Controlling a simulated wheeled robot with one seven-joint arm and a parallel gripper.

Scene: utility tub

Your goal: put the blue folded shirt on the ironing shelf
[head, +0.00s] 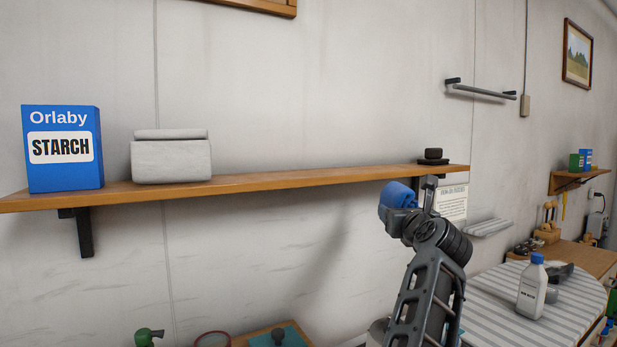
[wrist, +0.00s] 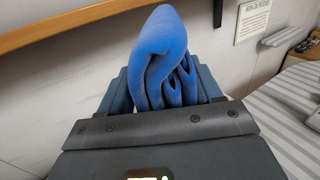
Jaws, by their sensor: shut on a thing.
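The blue folded shirt (wrist: 160,55) is pinched in my gripper (wrist: 165,100), its folds standing up past the jaws in the wrist view. In the head view the shirt (head: 393,199) is partly hidden by my gripper (head: 412,206). The wooden ironing shelf (head: 300,181) runs along the wall. My gripper and the shirt are just below the shelf's right end in the head view, and the shirt looks apart from it. In the wrist view the shelf (wrist: 70,22) crosses the upper left.
The shelf's middle is clear. A white bottle (head: 532,288) stands on the striped ironing board (head: 495,305).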

